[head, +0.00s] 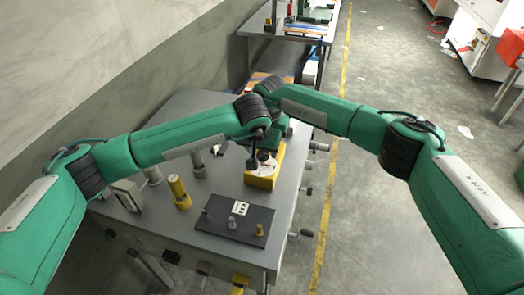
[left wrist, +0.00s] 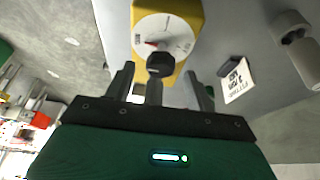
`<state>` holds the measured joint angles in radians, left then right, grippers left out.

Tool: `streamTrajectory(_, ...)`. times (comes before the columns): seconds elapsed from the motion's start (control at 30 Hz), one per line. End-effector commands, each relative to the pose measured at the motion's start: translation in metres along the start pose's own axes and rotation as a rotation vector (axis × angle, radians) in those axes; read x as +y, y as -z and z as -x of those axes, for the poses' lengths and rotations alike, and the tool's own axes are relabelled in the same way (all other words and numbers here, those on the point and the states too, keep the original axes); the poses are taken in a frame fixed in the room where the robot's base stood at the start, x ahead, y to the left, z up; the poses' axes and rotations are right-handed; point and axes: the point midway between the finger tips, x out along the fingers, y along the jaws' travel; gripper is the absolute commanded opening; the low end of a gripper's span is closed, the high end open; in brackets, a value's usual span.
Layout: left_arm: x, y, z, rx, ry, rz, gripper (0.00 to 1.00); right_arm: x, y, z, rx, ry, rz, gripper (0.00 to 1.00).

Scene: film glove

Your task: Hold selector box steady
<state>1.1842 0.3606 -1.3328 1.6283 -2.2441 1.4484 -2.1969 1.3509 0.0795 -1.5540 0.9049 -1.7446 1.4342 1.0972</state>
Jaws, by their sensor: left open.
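The yellow selector box (head: 261,180) stands on the grey metal table (head: 206,165), below where my two arms meet. In the left wrist view the yellow box (left wrist: 190,14) is just beyond my fingers. Its round white dial (left wrist: 165,33) has a small red mark, and a black knob (left wrist: 159,64) shows in front of it. My left gripper (left wrist: 160,84) is open, its two dark fingers apart with the knob between them in the picture. I cannot tell whether they touch anything. In the head view my arm partly hides the box's top. My right gripper does not show.
A dark plate (head: 215,216) with small pegs and a printed card lies in front of the box. A yellow cylinder (head: 179,192) and grey fittings stand to the left. Knobs line the table's right edge. The floor (head: 375,230) to the right is mostly clear.

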Motion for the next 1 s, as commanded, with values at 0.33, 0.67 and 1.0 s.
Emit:
streamTrajectory(0.33, -0.0003, -0.0002, -0.0152, 0.001, 0.000, 0.000, 0.55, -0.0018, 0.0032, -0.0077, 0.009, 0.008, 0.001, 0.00)
streamTrajectory(0.67, -0.0003, -0.0001, -0.0149, 0.001, 0.000, 0.000, 0.14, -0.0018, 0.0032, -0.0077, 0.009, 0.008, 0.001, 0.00)
streamTrajectory(1.0, 0.0002, 0.0003, -0.0144, 0.001, 0.015, 0.034, 0.11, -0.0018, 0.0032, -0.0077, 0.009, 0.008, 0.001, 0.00)
